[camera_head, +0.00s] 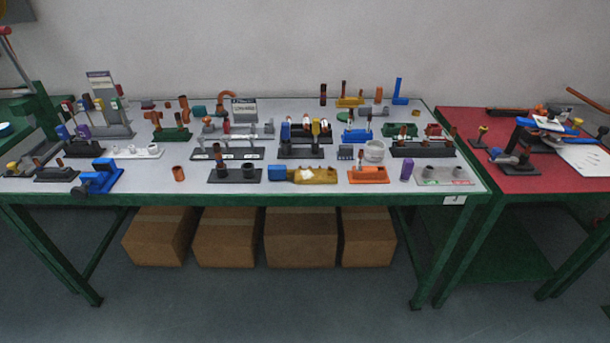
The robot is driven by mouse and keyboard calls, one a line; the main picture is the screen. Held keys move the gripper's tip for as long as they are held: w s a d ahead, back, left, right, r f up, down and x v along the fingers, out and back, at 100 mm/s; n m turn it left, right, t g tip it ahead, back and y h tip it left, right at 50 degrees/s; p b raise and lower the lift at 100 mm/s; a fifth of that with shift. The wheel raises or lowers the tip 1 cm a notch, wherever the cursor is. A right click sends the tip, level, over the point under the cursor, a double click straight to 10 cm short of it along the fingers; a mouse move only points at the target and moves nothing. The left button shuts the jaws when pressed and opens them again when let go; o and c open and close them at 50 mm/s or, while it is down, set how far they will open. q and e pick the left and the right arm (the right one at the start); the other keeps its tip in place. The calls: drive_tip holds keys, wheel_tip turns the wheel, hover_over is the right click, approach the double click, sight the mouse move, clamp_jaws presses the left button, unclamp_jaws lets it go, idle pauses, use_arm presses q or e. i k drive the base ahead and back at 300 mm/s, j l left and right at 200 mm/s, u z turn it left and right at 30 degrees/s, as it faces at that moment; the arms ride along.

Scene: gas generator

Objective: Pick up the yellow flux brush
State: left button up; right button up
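A black stand (300,153) sits in the middle of the long grey-topped table. Other yellow things are a flat yellow piece (350,102) at the back and a yellow block (312,176) at the front, joined to a blue end. Neither of my grippers shows in the head view.
The grey table (215,187) is crowded with small fixtures and pipe parts. A blue clamp-like part (100,178) lies front left, a white jar (374,150) right of middle. A red-topped table (480,120) adjoins on the right. Several cardboard boxes (300,238) are underneath; the floor in front is clear.

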sight(315, 122)
drive_tip(key=i+l+u, duration=0.4)
drive_tip(key=l, duration=0.2)
drive_tip(key=l+u, duration=0.2)
drive_tip(key=i+l+u, duration=0.2)
drive_tip(key=l, duration=0.25)
drive_tip(key=k, duration=0.05)
